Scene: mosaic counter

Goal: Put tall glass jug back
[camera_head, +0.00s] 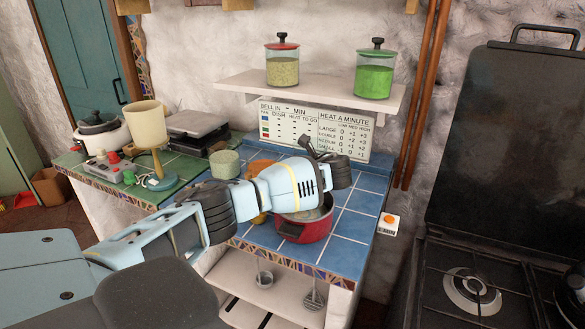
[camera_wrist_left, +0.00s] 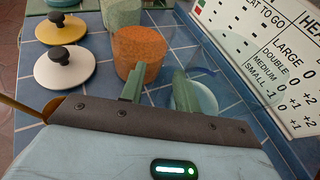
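My left gripper (camera_wrist_left: 158,88) is open in the left wrist view, with two green fingers apart above the blue tiled counter. A clear glass vessel (camera_wrist_left: 206,98) with a pale round base or rim shows beside and behind the right finger. I cannot tell whether it is the tall glass jug or whether the finger touches it. An orange-filled glass jar (camera_wrist_left: 140,48) stands just beyond the fingers. In the head view my left gripper (camera_head: 318,150) is over the back of the counter, its fingertips partly hidden by its own body. My right gripper is not in view.
The wall shelf (camera_head: 330,95) holds a red-lidded jar (camera_head: 282,70) and a green-lidded jar (camera_head: 375,80), with room between them. A red pot (camera_head: 306,225) stands below my left wrist. Yellow (camera_wrist_left: 62,27) and white (camera_wrist_left: 65,67) lids lie on the tiles. A stove (camera_head: 470,280) is right.

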